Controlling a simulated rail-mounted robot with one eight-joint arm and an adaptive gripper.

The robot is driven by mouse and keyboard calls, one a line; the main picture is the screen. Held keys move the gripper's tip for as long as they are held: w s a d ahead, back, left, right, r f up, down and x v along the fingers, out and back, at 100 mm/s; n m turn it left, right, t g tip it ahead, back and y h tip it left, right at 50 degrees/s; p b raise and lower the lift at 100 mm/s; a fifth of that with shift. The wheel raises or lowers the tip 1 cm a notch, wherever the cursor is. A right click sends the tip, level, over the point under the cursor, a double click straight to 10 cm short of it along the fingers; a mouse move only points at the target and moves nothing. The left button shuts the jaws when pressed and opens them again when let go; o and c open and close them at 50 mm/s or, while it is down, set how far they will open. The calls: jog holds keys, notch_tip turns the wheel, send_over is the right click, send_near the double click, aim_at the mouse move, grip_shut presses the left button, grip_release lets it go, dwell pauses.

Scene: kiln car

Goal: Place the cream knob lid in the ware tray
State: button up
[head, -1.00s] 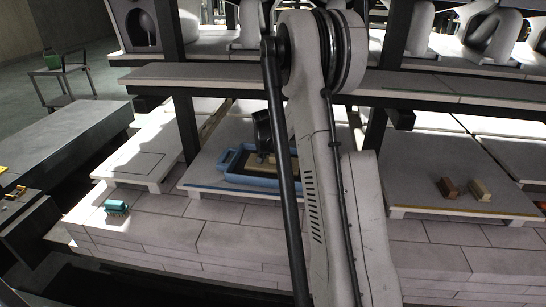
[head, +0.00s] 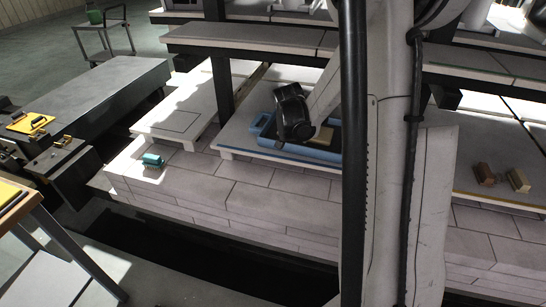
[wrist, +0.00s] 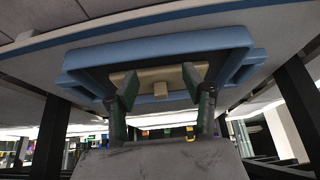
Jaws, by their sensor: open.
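The cream knob lid (wrist: 157,88) lies inside the blue ware tray (wrist: 155,47) in the wrist view, its square knob facing my gripper. The lid's cream edge also shows in the head view (head: 322,136), within the tray's blue rim (head: 262,124). My gripper (wrist: 158,79) is open, with one finger on each side of the knob and a gap between. In the head view my dark wrist (head: 292,112) is over the tray and hides part of it; the fingertips are not clear there. My arm hides the tray's right end.
A teal block (head: 152,160) lies on the pale bricks at left. A brown block (head: 485,175) and a tan block (head: 519,181) lie on the right slab. A shelf (head: 250,38) and a dark post (head: 221,95) stand close behind and left of the tray.

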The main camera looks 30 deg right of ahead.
jog(key=s+a+r+n+t+y, duration=0.15)
jog(key=s+a+r, duration=0.25)
jog(key=a+r, duration=0.4)
jog(key=s+a+r+n+t+y, duration=0.1)
jog(key=s+a+r+n, duration=0.2)
jog(key=s+a+r, duration=0.45)
jog(key=s+a+n+y, duration=0.2)
jog(key=s+a+n, duration=0.3)
jog(key=s+a, duration=0.8)
jog(key=shift+a+r+t, duration=0.35)
jog(key=shift+a+t, duration=0.1)
jog(key=shift+a, duration=0.5)
jog(key=shift+n, duration=0.25)
notch_tip(320, 180, up, 4)
jog(key=p, duration=0.4)
jog(key=shift+f, duration=0.1)
